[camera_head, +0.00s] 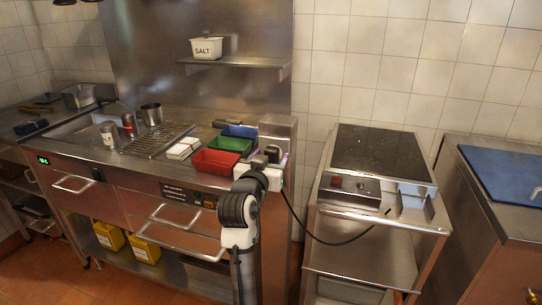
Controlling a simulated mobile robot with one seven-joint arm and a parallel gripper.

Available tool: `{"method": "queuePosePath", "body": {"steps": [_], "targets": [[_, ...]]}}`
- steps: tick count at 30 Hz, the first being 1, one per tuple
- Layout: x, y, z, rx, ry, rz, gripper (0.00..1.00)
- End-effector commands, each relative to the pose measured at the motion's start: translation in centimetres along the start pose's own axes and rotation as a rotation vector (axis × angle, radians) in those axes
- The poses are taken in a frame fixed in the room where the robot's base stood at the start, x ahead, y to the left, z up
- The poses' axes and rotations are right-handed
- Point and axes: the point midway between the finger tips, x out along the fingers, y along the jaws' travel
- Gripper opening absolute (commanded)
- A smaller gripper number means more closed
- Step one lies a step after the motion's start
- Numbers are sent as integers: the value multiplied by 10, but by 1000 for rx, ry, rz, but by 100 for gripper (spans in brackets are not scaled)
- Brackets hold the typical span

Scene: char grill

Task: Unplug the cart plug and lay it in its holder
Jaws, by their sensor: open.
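The cart (335,215) stands right of the grill counter, with a dark glass cooktop (380,150) on top. A black cable (318,240) droops from the cart's front across the gap to the counter's right end post (279,128). The plug at the cable's upper end is largely hidden behind my gripper. My gripper (268,164) is open at this post, around or right beside a small dark block; I cannot tell whether it touches. A metal bracket (413,207) at the cart's front right looks like the holder, and it appears empty.
Red (214,162), green (230,145) and blue bins stand left of my gripper. The cart's control box (350,188) has red switches. A shelf (235,62) with a salt tub hangs above. A counter with a blue board (505,172) stands at right.

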Motion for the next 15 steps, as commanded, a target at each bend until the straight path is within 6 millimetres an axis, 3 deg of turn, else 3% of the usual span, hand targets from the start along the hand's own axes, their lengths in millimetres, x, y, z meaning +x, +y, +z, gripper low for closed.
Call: {"method": "queuePosePath", "body": {"steps": [9, 15], "targets": [[0, 0, 0, 0, 0, 0, 62], [0, 0, 0, 0, 0, 0, 37]]}}
